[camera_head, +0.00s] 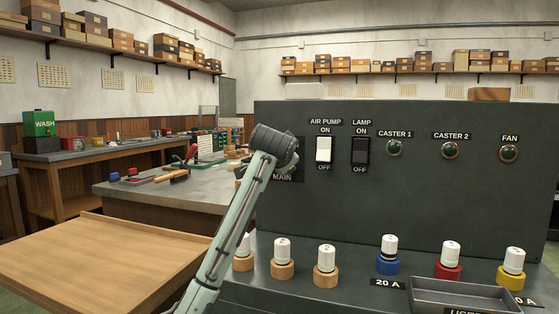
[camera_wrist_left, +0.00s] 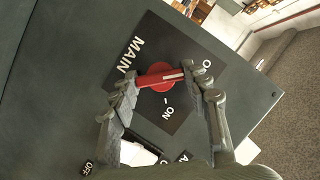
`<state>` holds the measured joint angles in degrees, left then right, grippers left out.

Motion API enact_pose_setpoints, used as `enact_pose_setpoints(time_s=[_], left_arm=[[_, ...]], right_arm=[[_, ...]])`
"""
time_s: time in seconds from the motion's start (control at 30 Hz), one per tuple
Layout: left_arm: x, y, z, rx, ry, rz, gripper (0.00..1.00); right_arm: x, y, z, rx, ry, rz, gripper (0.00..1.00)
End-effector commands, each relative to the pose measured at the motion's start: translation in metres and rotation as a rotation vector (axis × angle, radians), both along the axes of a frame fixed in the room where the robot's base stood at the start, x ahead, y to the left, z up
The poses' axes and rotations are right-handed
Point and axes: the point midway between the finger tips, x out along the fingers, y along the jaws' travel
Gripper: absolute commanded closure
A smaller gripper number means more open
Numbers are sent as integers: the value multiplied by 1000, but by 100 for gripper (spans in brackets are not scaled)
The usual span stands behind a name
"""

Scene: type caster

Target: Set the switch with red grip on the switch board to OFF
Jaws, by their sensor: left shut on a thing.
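The main switch has a red grip (camera_wrist_left: 158,78) on a dark square plate (camera_wrist_left: 155,48) lettered MAIN, in the left wrist view. A white line on the grip points toward a label beginning with O, partly hidden by a finger. The ON label shows below the grip. My left gripper (camera_wrist_left: 168,77) is shut on the red grip, with a finger at each end of it. In the head view, my left gripper (camera_head: 275,146) covers the switch, and only the plate's edge (camera_head: 299,160) shows. My right gripper is not in view.
The switch board (camera_head: 420,210) also carries the air pump switch (camera_head: 324,150), the lamp switch (camera_head: 360,151) and round green lamps. Several white-capped fuses and a grey tray (camera_head: 460,293) are on the ledge below. A wooden table (camera_head: 100,255) is at left.

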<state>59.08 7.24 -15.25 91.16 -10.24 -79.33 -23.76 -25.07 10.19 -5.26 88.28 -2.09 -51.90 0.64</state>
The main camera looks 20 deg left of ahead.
Motion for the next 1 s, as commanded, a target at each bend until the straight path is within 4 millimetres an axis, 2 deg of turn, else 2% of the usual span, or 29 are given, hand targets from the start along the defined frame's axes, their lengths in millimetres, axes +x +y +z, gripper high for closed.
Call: enact_pose_setpoints(time_s=[0.23,0.27,0.4,0.77,0.87,1.0], left_arm=[[0,0,-1,-5,3,0,83],[0,0,-1,-5,3,0,51],[0,0,-1,-4,2,0,34],[-3,-1,1,-1,-1,0,33],[-12,-4,4,-1,-3,-1,33],[-37,-10,12,-2,-4,-2,33]], right_arm=[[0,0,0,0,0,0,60],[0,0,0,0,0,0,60],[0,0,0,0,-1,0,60],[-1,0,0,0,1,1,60],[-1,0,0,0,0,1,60],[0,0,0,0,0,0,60]])
